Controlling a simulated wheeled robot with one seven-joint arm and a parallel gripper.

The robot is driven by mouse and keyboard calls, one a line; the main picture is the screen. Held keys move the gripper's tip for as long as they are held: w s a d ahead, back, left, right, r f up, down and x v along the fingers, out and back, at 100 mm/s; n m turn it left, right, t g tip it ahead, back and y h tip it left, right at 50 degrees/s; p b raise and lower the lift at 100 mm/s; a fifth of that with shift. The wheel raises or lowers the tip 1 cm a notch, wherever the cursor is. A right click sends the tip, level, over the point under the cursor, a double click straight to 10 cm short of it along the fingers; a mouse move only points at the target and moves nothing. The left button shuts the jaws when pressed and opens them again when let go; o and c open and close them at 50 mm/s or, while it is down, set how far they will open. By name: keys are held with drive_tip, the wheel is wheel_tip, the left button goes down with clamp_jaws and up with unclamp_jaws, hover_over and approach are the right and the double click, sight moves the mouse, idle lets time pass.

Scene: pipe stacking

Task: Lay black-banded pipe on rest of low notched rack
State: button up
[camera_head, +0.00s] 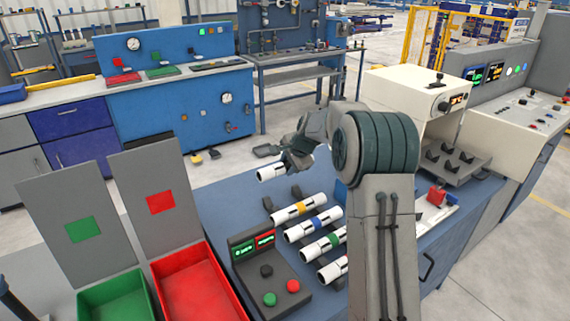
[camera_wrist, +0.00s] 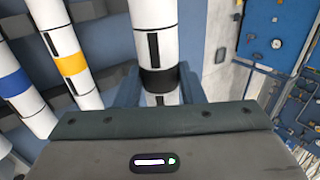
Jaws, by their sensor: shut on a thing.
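The black-banded pipe (camera_wrist: 154,40) is white, with its black band (camera_wrist: 158,80) between the fingers in the wrist view. My gripper (camera_wrist: 160,88) is shut on it. In the head view the white end of the pipe (camera_head: 271,172) shows left of my gripper (camera_head: 297,158), above the far side of the blue bench; the rest is hidden by gripper and arm. Empty dark rests (camera_head: 268,203) show just below it. A low grey rack (camera_head: 440,166) with several black notched rests stands at the right of the bench, with no pipe on it.
Yellow- (camera_head: 300,208), blue- (camera_head: 313,225), green- (camera_head: 322,246) and red-banded (camera_head: 334,269) pipes lie side by side near my arm. A button box (camera_head: 265,278), a red bin (camera_head: 203,287) and a green bin (camera_head: 113,300) are at left. A cream machine (camera_head: 420,92) stands behind the grey rack.

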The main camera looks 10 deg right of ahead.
drive_tip(key=shift+f, duration=0.95)
drive_tip(key=shift+w+d+f+b, duration=0.1)
drive_tip(key=shift+f+b, duration=0.2)
drive_tip(key=shift+b, duration=0.1)
drive_tip(key=shift+f+b, duration=2.95)
drive_tip(key=shift+f, duration=1.3)
drive_tip(key=shift+f+b, duration=0.35)
drive_tip(key=shift+f, duration=0.15)
drive_tip(key=o, duration=1.1)
drive_tip(key=shift+r, duration=0.1)
drive_tip(key=v, duration=1.3)
drive_tip(key=shift+s+r, duration=0.25)
drive_tip(key=shift+s, duration=0.15)
